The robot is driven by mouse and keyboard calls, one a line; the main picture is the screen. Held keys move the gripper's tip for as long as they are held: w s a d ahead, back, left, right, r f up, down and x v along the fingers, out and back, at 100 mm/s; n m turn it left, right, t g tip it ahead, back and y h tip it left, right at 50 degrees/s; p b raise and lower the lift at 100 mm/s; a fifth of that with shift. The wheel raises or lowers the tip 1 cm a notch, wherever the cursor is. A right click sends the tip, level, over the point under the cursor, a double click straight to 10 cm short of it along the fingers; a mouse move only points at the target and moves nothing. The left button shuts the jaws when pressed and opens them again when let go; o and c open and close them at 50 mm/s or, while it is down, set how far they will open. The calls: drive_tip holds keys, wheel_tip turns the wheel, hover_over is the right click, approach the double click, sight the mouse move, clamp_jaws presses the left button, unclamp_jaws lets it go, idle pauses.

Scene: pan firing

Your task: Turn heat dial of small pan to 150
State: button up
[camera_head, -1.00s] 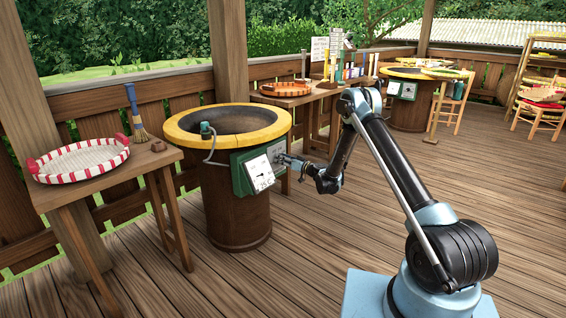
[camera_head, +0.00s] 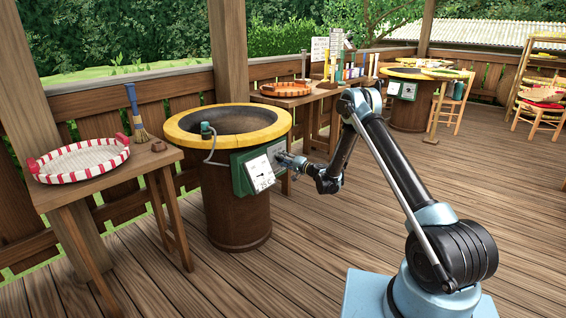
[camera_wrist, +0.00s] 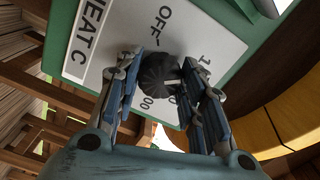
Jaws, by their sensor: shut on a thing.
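The small pan (camera_head: 226,125) has a yellow rim and stands in a round brown wooden base. A green control box with a white display plate (camera_head: 258,175) is on its front. My gripper (camera_head: 283,158) is at the right side of this box. In the wrist view, the black ribbed heat dial (camera_wrist: 157,72) sits on a white plate (camera_wrist: 105,35) marked HEAT C and OFF. My gripper (camera_wrist: 166,68) has one finger on each side of the dial and is shut on it. The dial's white pointer points right; the nearby numbers are partly hidden by the fingers.
A wooden table (camera_head: 150,163) at left holds a red-and-white tray (camera_head: 80,172) and a brush (camera_head: 137,115). A yellow rim (camera_wrist: 262,120) is close to the right finger in the wrist view. The deck at front is clear.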

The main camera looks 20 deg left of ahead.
drive_tip(key=m, duration=1.2)
drive_tip(key=shift+w+d+f, duration=0.15)
drive_tip(key=shift+m, duration=0.3)
drive_tip(key=o, duration=1)
drive_tip(key=shift+o, duration=0.2)
drive_tip(key=v, duration=1.2)
